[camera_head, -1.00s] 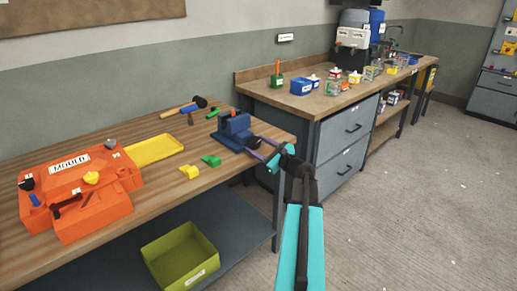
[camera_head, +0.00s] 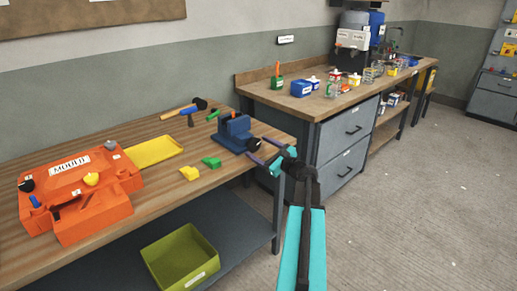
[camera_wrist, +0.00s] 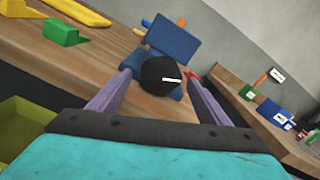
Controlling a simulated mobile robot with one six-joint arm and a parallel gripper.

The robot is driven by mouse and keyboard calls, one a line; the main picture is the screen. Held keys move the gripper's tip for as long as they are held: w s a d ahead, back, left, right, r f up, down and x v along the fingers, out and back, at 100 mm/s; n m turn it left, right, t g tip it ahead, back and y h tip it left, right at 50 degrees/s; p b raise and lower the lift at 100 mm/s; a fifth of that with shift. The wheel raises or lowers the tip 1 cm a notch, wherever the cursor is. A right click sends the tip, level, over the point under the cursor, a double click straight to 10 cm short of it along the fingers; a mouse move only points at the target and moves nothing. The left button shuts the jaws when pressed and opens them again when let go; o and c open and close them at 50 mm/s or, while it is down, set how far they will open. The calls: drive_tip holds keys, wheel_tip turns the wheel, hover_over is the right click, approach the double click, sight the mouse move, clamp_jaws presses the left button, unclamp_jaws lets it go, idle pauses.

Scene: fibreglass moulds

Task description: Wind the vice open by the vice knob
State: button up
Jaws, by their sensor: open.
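The blue vice (camera_head: 234,132) stands at the right end of the wooden bench. Its dark round vice knob (camera_head: 253,144) faces my arm. The knob (camera_wrist: 160,75) also shows in the wrist view, with a white mark on its face and the blue vice body (camera_wrist: 172,38) behind it. My gripper (camera_head: 262,150) is open, with its purple fingers reaching toward the knob. In the wrist view my gripper (camera_wrist: 156,80) has one finger on each side of the knob. I see gaps beside it and cannot tell whether the fingertips reach past its front face.
An orange mould (camera_head: 95,195), yellow tray (camera_head: 155,150), yellow block (camera_head: 189,173) and green block (camera_head: 211,162) lie left of the vice. Hammers lie behind. A green bin (camera_head: 180,258) sits on the lower shelf. A second bench (camera_head: 330,103) stands behind right.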

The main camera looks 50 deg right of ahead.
drive_tip(key=s, duration=1.2)
drive_tip(key=shift+s+a+b, duration=0.4)
drive_tip(key=shift+a+b, duration=0.05)
drive_tip(key=w+a+f+n+g+y, duration=0.2)
drive_tip(key=w+a+f+n+g, duration=0.1)
drive_tip(key=a+f, duration=0.6)
drive_tip(key=w+a+f+n+g+y, duration=0.2)
drive_tip(key=w+a+f+n+y, duration=0.15)
drive_tip(key=a+f, duration=0.55)
drive_tip(key=w+a+f+n+g+y, duration=0.1)
drive_tip(key=w+a+f+n+g, duration=0.25)
drive_tip(key=a+f, duration=0.5)
drive_tip(key=s+a+f+n+g+y, duration=0.1)
drive_tip(key=s+a+f+n+g, duration=0.25)
drive_tip(key=a+f, duration=0.45)
drive_tip(key=s+a+f+n+g, duration=0.35)
drive_tip(key=a+f, duration=0.25)
drive_tip(key=a, duration=0.3)
drive_tip(key=s+a+f+n+g+h, duration=0.3)
drive_tip(key=s+a+f+n+g, duration=0.1)
drive_tip(key=s, duration=0.7)
drive_tip(key=s+a+f+n+g+h, duration=0.3)
drive_tip(key=s+a+f+n, duration=0.3)
drive_tip(key=s+f+n, duration=0.3)
drive_tip(key=shift+s+f+n+g, duration=0.25)
drive_tip(key=shift+s+n+g, duration=0.2)
drive_tip(key=shift+s+n, duration=0.65)
